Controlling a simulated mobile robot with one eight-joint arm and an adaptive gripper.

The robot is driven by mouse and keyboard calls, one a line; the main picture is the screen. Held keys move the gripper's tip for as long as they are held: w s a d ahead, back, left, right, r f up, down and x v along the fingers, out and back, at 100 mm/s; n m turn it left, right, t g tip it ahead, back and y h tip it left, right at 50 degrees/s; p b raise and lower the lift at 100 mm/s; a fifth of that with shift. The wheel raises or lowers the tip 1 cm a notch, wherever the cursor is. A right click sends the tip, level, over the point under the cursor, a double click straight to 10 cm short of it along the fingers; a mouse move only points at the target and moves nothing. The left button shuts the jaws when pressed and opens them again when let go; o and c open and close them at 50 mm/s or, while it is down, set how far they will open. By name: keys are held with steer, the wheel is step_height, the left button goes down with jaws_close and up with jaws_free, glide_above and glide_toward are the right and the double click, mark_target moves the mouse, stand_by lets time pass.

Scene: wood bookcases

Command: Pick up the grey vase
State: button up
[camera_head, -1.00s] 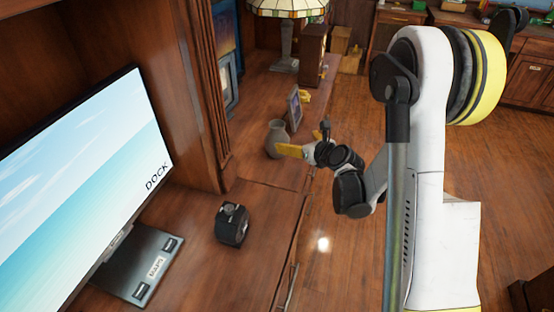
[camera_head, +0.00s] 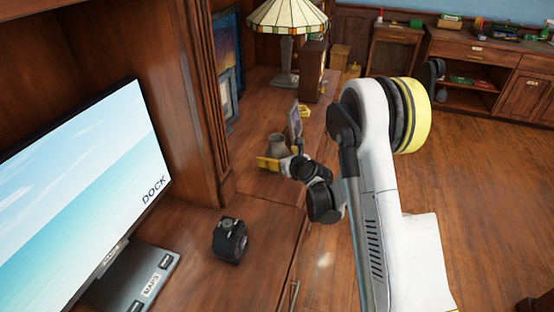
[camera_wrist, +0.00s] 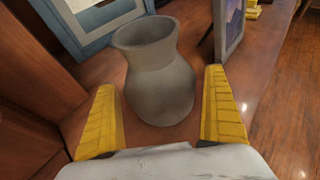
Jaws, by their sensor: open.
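The grey vase (camera_wrist: 160,85) stands upright on the wooden desk in the wrist view, with its wide mouth facing up. My gripper (camera_wrist: 163,100) is open, with one yellow finger on each side of the vase's lower body. The vase's base lies between or just beyond the fingertips; I cannot tell whether either finger touches it. In the head view the vase (camera_head: 277,144) shows just behind my gripper (camera_head: 268,163), its lower part hidden by the yellow fingers.
A small picture frame (camera_head: 295,124) stands close to the right of the vase. A blue-matted frame (camera_wrist: 88,20) leans behind it. A stained-glass lamp (camera_head: 287,25) stands farther back. A monitor (camera_head: 95,195) and a black camera-like object (camera_head: 230,240) are nearer. The floor at right is open.

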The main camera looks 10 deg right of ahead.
steer(key=shift+w, duration=0.1)
steer(key=c, duration=1.4)
steer(key=shift+r, duration=0.1)
